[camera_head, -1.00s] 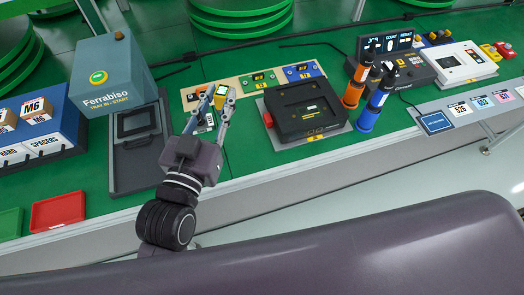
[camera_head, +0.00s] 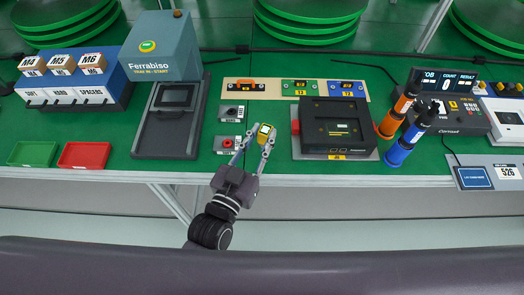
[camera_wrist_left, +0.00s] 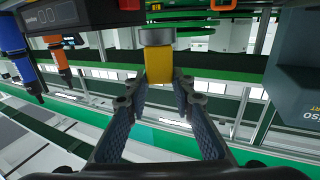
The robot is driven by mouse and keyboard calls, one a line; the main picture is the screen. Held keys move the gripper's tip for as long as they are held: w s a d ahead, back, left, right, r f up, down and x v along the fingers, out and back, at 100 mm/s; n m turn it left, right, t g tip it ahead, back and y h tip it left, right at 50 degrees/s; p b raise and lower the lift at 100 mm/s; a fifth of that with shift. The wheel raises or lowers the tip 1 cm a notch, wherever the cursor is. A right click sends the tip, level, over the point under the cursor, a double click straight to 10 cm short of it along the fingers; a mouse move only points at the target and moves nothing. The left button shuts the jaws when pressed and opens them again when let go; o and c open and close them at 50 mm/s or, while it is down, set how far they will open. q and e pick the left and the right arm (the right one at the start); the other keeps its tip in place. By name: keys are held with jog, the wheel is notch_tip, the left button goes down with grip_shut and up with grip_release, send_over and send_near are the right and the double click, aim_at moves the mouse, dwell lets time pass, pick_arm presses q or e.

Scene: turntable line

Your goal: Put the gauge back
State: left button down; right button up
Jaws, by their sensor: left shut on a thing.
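A beige board (camera_head: 312,94) behind bears orange, green and blue units. My right gripper is not in view.
Two small button boxes (camera_head: 229,144) sit left of the gripper. The black fixture (camera_head: 335,129) stands to its right, with orange (camera_head: 398,112) and blue (camera_head: 410,137) handled tools beyond. A grey-blue Ferrabiso machine (camera_head: 163,48) and red tray (camera_head: 84,155) are at left.

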aim_at(262, 142)
pick_arm(q)
notch_tip(262, 142, down, 3)
jog(key=shift+f, duration=0.1)
jog(key=shift+f+b, duration=0.3)
jog(key=shift+f, duration=1.45)
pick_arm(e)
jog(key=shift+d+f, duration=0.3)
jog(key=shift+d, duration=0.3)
pick_arm(q)
jog(key=shift+f, duration=0.15)
jog(key=c, duration=1.7)
grip_release()
jog(key=shift+o, duration=0.2)
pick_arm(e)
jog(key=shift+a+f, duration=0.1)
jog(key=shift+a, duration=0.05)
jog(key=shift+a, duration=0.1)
